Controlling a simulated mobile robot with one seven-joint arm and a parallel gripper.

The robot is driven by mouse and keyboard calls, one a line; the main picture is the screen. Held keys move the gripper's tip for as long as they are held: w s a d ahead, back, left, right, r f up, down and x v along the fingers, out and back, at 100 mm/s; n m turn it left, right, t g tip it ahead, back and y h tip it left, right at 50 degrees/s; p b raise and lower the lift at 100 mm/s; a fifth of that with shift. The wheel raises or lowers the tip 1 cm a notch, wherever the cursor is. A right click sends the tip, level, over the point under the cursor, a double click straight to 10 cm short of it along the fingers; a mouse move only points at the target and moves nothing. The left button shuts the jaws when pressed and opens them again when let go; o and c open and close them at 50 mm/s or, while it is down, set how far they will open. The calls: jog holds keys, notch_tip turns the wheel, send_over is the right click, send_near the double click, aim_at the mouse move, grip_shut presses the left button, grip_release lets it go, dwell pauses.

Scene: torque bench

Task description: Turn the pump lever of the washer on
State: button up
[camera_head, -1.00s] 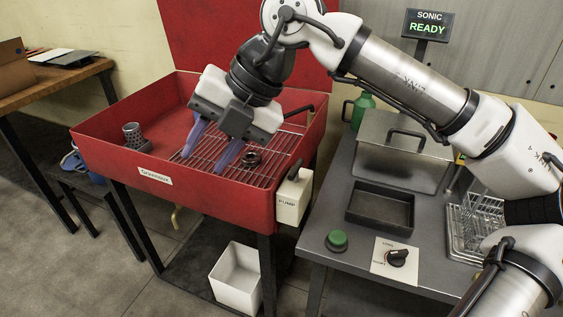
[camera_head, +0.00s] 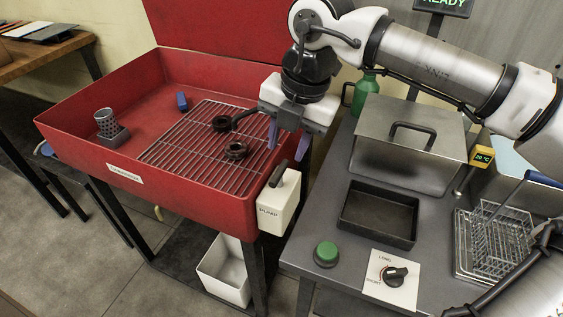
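The washer (camera_head: 190,197) is a red open basin on dark legs with its lid up behind. The white pump box (camera_head: 279,203), marked PUMP, is on its front right corner. The dark pump lever (camera_head: 278,173) sticks up at a tilt from the top of the box. My gripper (camera_head: 287,142) is open and empty, its two bluish-purple fingers pointing down over the basin's right wall. In the picture the fingers are above the lever and look apart from it; the exact depth between them is hard to tell.
A mesh cup (camera_head: 106,122) stands at the left. The grey bench (camera_head: 340,262) on the right bears a lidded metal tank (camera_head: 395,150), a black tray (camera_head: 357,232), a green button (camera_head: 326,252) and a knob panel (camera_head: 390,287).

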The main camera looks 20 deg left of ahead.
aim_at(279, 172)
jog(key=f, duration=0.3)
jog(key=a+f, duration=0.1)
jog(key=f, duration=0.2)
jog(key=shift+a+f, duration=0.15)
grip_shut()
